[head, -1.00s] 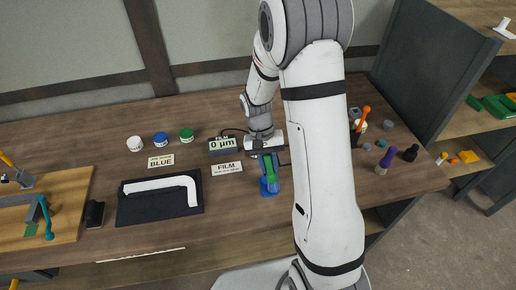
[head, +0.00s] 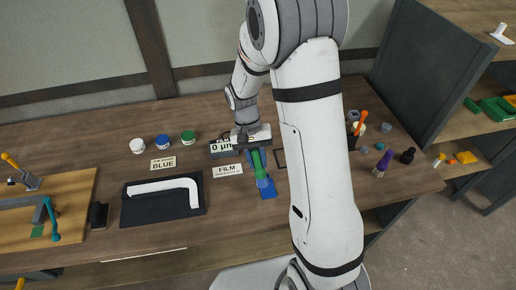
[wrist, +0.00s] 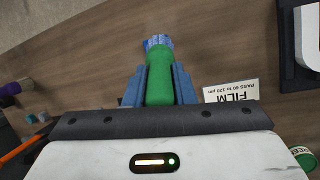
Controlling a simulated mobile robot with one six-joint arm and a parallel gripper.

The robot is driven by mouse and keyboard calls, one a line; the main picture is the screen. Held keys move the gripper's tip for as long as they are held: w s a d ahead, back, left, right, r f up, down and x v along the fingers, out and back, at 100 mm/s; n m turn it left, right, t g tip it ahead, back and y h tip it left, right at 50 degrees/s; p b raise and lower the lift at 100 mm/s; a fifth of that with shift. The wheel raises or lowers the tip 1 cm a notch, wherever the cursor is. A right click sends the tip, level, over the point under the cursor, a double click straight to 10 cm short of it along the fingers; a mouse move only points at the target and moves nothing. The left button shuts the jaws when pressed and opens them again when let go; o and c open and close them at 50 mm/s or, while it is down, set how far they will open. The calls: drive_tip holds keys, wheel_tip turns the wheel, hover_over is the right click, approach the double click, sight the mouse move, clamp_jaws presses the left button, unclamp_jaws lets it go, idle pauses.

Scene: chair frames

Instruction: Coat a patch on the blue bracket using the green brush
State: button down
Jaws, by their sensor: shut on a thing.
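My gripper (head: 254,149) is shut on the green brush (head: 259,164), and the wrist view shows the green handle (wrist: 159,78) between the two blue-grey fingers. Blue shows at the brush's far end (wrist: 158,42). The L-shaped bracket (head: 165,185) is white, not blue, and lies on a black mat (head: 140,212) left of my gripper. The mat's edge also shows in the wrist view (wrist: 288,60).
White (head: 137,146), blue (head: 162,141) and green (head: 188,137) pots stand behind the mat. A "BLUE" card (head: 163,164), a "FILM" card (head: 227,171) and a gauge (head: 222,148) stand near my gripper. A wooden board (head: 75,190) with tools is left; several small items stand right.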

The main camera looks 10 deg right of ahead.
sight(257, 153)
drive_tip(key=shift+r+p, duration=0.75)
drive_tip(key=shift+r, duration=0.8)
drive_tip(key=shift+d+f, duration=0.1)
drive_tip(key=shift+d+f+y, duration=0.45)
drive_tip(key=shift+d+y, duration=0.1)
drive_tip(key=shift+y, duration=0.15)
